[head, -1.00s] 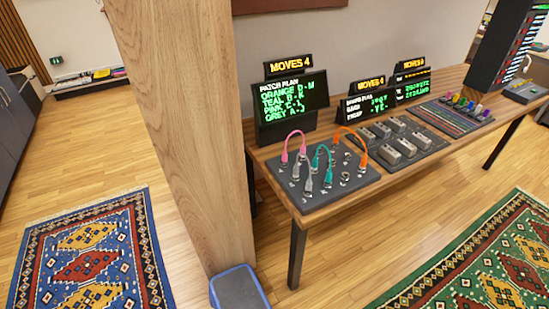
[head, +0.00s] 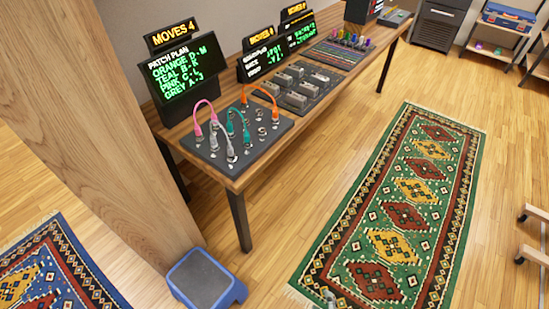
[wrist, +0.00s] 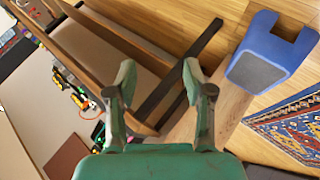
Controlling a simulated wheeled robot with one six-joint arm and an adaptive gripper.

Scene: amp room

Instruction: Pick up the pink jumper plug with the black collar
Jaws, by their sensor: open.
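A pink jumper cable (head: 205,107) arches over the left back part of a dark patch panel (head: 257,147) on the wooden bench, in the head view. Both its ends stand at the panel. A black collar on either plug is too small to make out. Teal, grey and orange cables stand close beside it. My gripper (wrist: 159,78) is open and empty in the wrist view, its two green fingers apart. It is away from the panel, with the bench frame and floor beyond it. The pink cable cannot be made out in the wrist view.
A wooden pillar (head: 90,130) stands left of the bench (head: 233,178). A blue step stool (head: 205,280) is on the floor near the pillar, also in the wrist view (wrist: 268,50). A green rug (head: 400,200) lies on open floor to the right. Display screens stand behind the panel.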

